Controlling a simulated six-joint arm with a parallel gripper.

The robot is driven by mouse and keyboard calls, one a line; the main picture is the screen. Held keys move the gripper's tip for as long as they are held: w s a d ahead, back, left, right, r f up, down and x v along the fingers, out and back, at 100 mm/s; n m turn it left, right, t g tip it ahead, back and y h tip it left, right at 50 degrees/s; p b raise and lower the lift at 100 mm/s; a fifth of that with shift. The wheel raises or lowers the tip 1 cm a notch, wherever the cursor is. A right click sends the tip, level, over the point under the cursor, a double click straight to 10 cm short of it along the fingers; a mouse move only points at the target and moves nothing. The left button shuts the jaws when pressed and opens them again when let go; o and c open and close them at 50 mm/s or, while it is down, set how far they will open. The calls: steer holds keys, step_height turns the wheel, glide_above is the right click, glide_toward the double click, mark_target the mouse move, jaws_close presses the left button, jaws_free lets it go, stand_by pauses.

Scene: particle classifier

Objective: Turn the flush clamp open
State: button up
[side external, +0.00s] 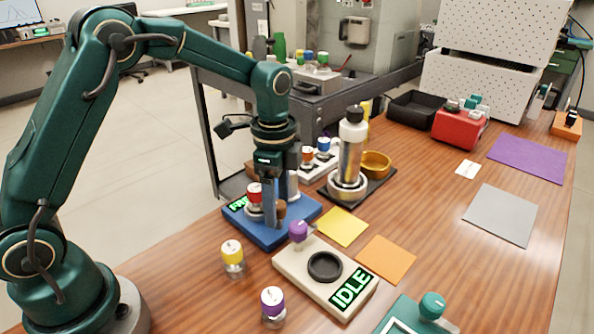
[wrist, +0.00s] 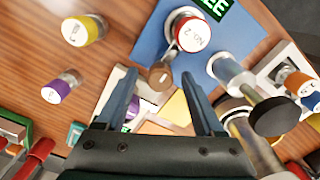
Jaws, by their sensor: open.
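A blue station (side external: 268,235) stands on the wooden bench, its green display partly hidden. A brown knob (side external: 281,210) stands on its front side; it looks like the clamp handle, though no label shows. A red-capped vial (side external: 254,193) stands on the station beside it. My gripper (side external: 281,196) points down over the station with its fingers apart. In the wrist view, the brown knob (wrist: 160,76) lies between the open fingertips, apart from both as far as I can tell. The red cap (wrist: 193,34) is just beyond it, marked No.2. A grey post (wrist: 224,70) stands right of the fingers.
A cream station (side external: 325,278) reading IDLE, with a purple knob (side external: 298,231), is close in front. Yellow-capped (side external: 232,256) and purple-capped (side external: 272,304) vials stand nearby. A tall metal cylinder (side external: 350,150) rises behind.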

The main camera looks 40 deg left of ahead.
jaws_close()
steer(key=shift+n, duration=0.3)
steer(key=n, duration=1.3)
steer(key=shift+n, duration=2.1)
jaws_free()
